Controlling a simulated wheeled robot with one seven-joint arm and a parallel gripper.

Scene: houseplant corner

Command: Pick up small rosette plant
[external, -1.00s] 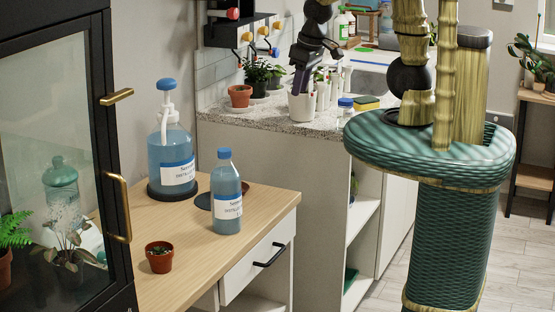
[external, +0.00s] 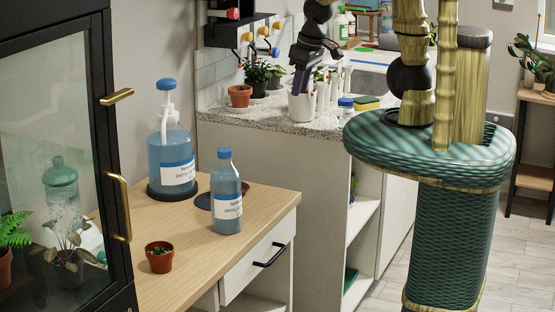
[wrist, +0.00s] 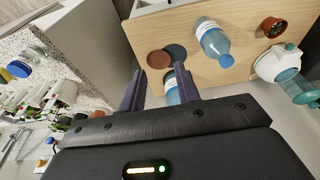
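In the external view my gripper (external: 299,80) hangs over the speckled counter, well behind and right of the plant. It overlaps the white cups there, and its fingertips are hard to make out.
A blue bottle (external: 227,200) and a blue pump jug (external: 174,160) stand on the desk (external: 213,255) behind the plant. The glass cabinet (external: 120,200) rises close to its left. Potted plants and white cups crowd the counter (external: 240,115). The desk's front right is clear.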

